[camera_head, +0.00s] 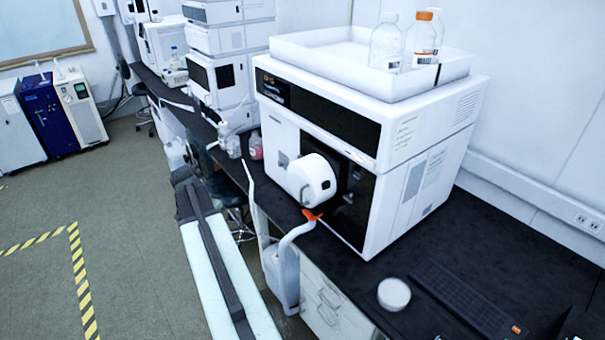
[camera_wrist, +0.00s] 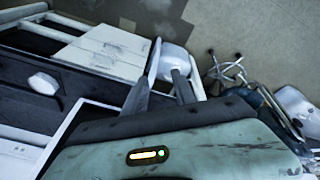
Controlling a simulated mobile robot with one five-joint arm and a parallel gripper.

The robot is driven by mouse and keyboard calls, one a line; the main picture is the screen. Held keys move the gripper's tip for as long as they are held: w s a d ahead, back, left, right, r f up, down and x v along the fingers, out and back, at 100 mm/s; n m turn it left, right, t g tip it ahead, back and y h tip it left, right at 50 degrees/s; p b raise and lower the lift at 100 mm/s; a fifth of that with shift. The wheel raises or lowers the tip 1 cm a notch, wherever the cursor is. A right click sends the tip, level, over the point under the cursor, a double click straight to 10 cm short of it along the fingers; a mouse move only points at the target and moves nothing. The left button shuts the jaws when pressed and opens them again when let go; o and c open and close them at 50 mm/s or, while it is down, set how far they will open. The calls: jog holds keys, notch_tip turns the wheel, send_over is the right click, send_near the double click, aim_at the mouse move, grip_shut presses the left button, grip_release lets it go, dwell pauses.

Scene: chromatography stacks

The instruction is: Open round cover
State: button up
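The round cover (camera_head: 312,180) is a white, drum-shaped part on the front of a large white instrument (camera_head: 420,150). It looks shut against the dark front panel. An orange piece (camera_head: 312,214) and a bent white tube sit just below it. I cannot make out the cover in the wrist view. My gripper (camera_wrist: 161,80) shows two dark grey fingers standing apart in the wrist view, with nothing held between them. In the head view my arm is left of the cover and apart from it; its fingers are not clear there.
A white jug (camera_head: 281,280) stands beside the bench under the tube; it also shows beyond my fingers (camera_wrist: 172,60). A round white dish (camera_head: 394,294) and a keyboard (camera_head: 466,297) lie on the dark bench. Bottles (camera_head: 420,40) stand on the instrument. Floor at left is clear.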

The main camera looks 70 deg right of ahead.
jog(key=s+d+r+m+g+p, duration=0.1)
jog(key=s+d+r+m+p, duration=0.45)
jog(key=s+d, duration=0.75)
jog(key=m+g, duration=0.1)
jog(key=m, duration=0.3)
send_near(302, 203)
jog(key=shift+n, duration=0.25)
jog(key=b+x, duration=0.5)
jog(key=d+b+x, duration=0.1)
jog(key=b+x, duration=0.1)
jog(key=x, duration=0.1)
jog(key=shift+r, duration=0.2)
jog(key=shift+s+r+h, duration=0.1)
jog(key=shift+r+h, duration=0.05)
jog(key=shift+h, duration=0.15)
grip_shut()
